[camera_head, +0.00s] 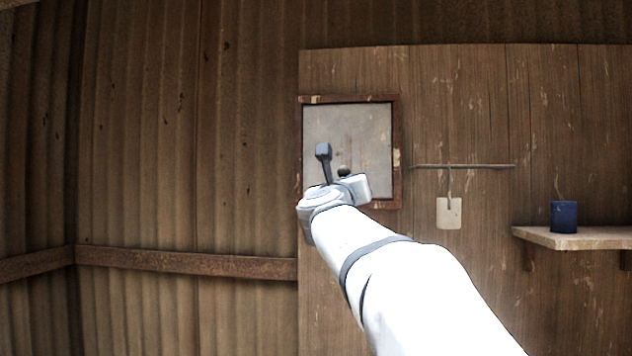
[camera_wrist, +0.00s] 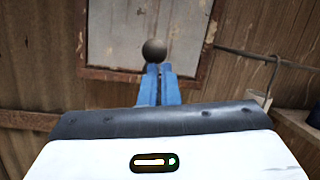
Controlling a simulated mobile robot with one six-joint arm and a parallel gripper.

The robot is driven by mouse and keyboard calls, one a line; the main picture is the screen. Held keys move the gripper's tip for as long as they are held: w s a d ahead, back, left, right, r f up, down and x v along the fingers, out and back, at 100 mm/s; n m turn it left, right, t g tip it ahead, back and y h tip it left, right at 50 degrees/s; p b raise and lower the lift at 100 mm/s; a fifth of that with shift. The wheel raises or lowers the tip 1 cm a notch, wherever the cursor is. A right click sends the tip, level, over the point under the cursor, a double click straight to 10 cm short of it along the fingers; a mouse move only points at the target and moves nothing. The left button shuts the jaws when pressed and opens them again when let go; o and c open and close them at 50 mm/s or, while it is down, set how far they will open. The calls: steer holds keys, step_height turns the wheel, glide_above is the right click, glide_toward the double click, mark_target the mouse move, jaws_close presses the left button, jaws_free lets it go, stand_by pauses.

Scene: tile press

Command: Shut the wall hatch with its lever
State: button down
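The wall hatch is a pale, stained panel (camera_head: 355,130) in a rust-brown frame (camera_head: 397,150); the panel also shows in the wrist view (camera_wrist: 120,30). Its top and right edges look dark, but I cannot tell how far it stands open. The lever ends in a dark round knob (camera_head: 344,171), in front of the panel's lower part. In the wrist view the knob (camera_wrist: 154,49) sits right at the tips of my gripper (camera_wrist: 157,72). The blue fingers are close together, apparently shut on the lever just below the knob. The lever's stem is hidden.
Further right, a wall shelf (camera_head: 585,241) bears a dark blue cup (camera_head: 563,217). Corrugated wall (camera_head: 180,150) with a horizontal beam (camera_head: 180,262) lies to the left. The wall below the tag is clear.

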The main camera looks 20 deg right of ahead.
steer(key=r, duration=0.2)
steer(key=s+r, duration=0.1)
steer(key=shift+s+r+h, duration=0.1)
steer(key=shift+r+h, duration=0.2)
steer(key=shift+r, duration=0.1)
step_height(320, 180, down, 7)
steer(key=b, duration=0.5)
steer(key=s+a+r+p, duration=0.1)
steer(key=s+a+r, duration=0.3)
steer(key=s, duration=0.3)
steer(key=shift+a+r+p, duration=0.25)
steer(key=shift+r+p, duration=0.1)
steer(key=shift+r, duration=0.45)
steer(key=shift+w, duration=0.1)
